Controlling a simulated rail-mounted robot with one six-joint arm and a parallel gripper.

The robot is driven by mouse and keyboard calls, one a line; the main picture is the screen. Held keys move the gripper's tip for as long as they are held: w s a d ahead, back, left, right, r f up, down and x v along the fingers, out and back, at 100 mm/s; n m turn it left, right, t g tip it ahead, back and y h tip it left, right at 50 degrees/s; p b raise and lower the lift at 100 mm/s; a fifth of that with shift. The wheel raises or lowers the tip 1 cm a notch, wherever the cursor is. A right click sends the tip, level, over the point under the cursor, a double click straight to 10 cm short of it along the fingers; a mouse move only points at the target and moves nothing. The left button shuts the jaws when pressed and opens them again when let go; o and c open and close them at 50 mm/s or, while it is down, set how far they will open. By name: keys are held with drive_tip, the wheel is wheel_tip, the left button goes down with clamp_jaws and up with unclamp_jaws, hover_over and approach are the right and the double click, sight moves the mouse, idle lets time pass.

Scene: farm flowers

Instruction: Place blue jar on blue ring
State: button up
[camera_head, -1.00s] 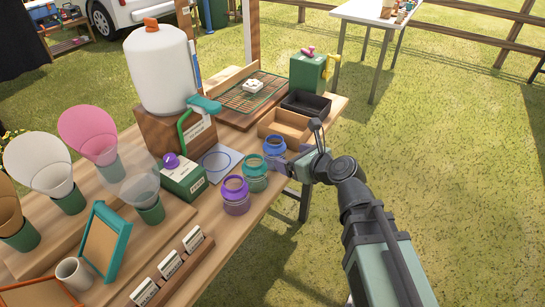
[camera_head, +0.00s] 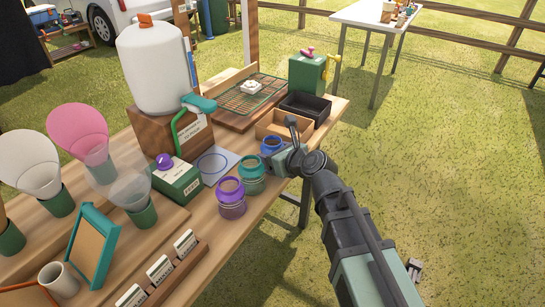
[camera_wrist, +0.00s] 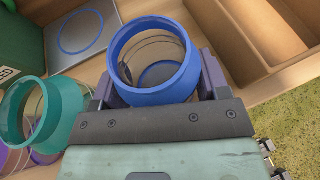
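The blue jar (camera_head: 271,147) stands upright on the table near its right edge, its open mouth facing up. In the wrist view the blue jar (camera_wrist: 155,62) sits between the two fingers of my gripper (camera_wrist: 158,88), one on each side. Whether the fingers press on it cannot be told. In the head view my gripper (camera_head: 280,158) is at the jar's near right side, partly hiding it. The blue ring (camera_head: 212,163) is drawn on a pale square plate left of the jar. The ring (camera_wrist: 82,32) is empty and shows at upper left in the wrist view.
A teal jar (camera_head: 250,175) and a purple jar (camera_head: 231,198) stand close by, toward the front. A green box (camera_head: 177,180) and a white dispenser (camera_head: 156,70) on a wooden block flank the plate. A wooden tray (camera_head: 277,127) and a black tray (camera_head: 307,107) lie behind the blue jar.

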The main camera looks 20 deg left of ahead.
drive_tip(key=shift+c, duration=1.3)
wheel_tip(320, 180, up, 20)
drive_tip(key=p, duration=2)
